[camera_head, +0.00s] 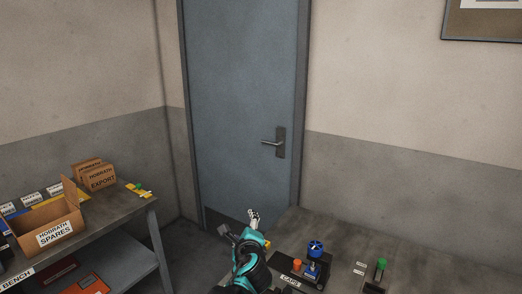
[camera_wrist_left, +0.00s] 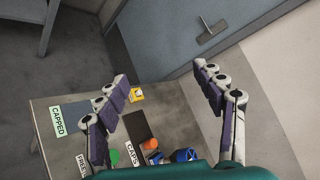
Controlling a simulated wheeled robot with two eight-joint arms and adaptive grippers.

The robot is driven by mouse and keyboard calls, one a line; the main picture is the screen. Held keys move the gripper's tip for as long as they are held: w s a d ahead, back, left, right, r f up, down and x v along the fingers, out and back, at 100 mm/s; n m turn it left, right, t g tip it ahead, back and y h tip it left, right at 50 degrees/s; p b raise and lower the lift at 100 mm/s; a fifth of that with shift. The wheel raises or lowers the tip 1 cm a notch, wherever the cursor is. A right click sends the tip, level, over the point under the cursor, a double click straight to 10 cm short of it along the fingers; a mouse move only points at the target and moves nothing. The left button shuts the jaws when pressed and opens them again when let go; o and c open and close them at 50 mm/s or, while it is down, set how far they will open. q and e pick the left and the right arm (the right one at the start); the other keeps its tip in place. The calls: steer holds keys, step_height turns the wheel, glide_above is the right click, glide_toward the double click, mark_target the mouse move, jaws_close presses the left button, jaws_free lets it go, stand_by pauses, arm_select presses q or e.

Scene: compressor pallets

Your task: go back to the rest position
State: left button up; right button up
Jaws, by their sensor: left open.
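My left gripper (camera_head: 240,221) shows in the head view at the lower middle, on a teal and black arm, over the left end of the work table (camera_head: 345,232). In the left wrist view its two fingers are spread wide apart, and the gripper (camera_wrist_left: 161,72) is open with nothing between the fingertips. The blue door and the floor show beyond the fingers. My right gripper is in neither view.
The table holds a black tray (camera_head: 284,274) labelled CAPS, an orange cap (camera_head: 297,265), a blue-topped part (camera_head: 315,249) and a green-topped part (camera_head: 381,265). A bench with cardboard boxes (camera_head: 50,220) stands at left. A closed door (camera_head: 240,100) is behind.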

arm_select(q)
steer(key=s+a+f+n+g+y, duration=0.1)
steer(key=s+a+f+n+g, duration=0.15)
steer(key=s+a+n, duration=0.55)
steer(key=s+a+f+n+g+h, duration=0.1)
steer(key=s+a+f+n, duration=0.1)
steer(key=s+n, duration=0.3)
steer(key=s+a+f+n+g, duration=0.2)
steer(key=s+f+n, duration=0.3)
steer(key=s, duration=0.5)
steer(key=s+a+f+n+g+h, duration=0.1)
steer(key=s+a+f+n+g, duration=0.1)
steer(key=s+n, duration=0.3)
steer(key=s+f, duration=0.1)
steer(key=s, duration=0.2)
steer(key=shift+a+f+h, duration=0.15)
steer(key=shift+a+h, duration=0.05)
steer(key=shift+h, duration=0.1)
